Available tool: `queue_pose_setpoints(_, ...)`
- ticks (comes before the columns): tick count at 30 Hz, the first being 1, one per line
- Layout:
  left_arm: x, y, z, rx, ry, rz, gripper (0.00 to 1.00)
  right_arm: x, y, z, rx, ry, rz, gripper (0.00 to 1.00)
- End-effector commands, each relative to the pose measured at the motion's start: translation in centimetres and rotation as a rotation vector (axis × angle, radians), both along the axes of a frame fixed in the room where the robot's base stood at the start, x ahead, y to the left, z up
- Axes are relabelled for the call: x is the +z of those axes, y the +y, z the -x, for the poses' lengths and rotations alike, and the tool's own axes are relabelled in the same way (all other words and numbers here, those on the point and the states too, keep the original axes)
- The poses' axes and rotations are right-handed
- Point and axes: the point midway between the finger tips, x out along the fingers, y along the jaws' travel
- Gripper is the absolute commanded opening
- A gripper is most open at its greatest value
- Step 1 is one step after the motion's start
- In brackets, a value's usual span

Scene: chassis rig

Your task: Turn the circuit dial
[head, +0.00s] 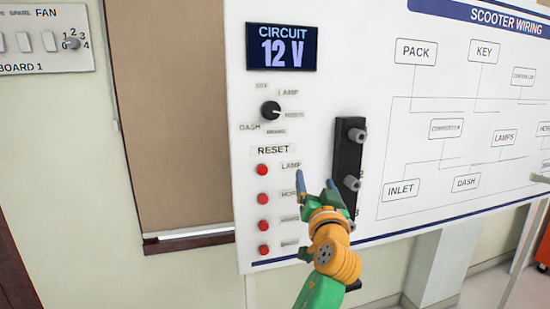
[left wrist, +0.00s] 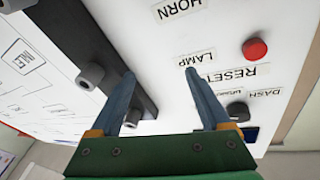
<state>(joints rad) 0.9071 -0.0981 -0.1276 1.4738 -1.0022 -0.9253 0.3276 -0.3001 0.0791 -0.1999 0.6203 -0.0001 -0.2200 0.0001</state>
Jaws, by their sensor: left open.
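The circuit dial (head: 270,111) is a small black knob on the white panel, below the blue "CIRCUIT 12 V" display (head: 282,47). Small labels ring it, and its pale mark seems to point right. In the left wrist view the dial (left wrist: 238,111) shows at the lower right, partly close behind a finger. My left gripper (head: 316,181) is open and empty, below and right of the dial, in front of the panel. In the left wrist view its two fingers (left wrist: 160,75) stand apart with nothing between them. My right gripper is not in view.
A column of red buttons (head: 262,169) runs below the RESET label. A black strip with grey knobs (head: 348,150) stands beside my left gripper. The wiring diagram (head: 470,120) fills the panel's right side. Another board with a fan dial (head: 72,43) is at the upper left.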

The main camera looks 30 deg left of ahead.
Motion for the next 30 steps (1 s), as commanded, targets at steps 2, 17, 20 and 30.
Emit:
queue_pose_setpoints(2, 6.2, 1.4, 3.6, 0.083, -0.185, 0.034, 0.81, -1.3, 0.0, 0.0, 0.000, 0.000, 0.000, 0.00)
queue_pose_setpoints(17, 15.4, 7.4, 5.2, 0.188, -0.375, 0.087, 0.81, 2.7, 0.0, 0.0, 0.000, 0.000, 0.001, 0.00)
queue_pose_setpoints(20, 15.4, 8.0, 4.6, 0.184, -0.376, 0.088, 0.81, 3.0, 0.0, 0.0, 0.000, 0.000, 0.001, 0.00)
queue_pose_setpoints(30, 15.1, 8.1, 4.5, 0.182, -0.376, 0.089, 0.54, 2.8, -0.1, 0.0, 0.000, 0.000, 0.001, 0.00)
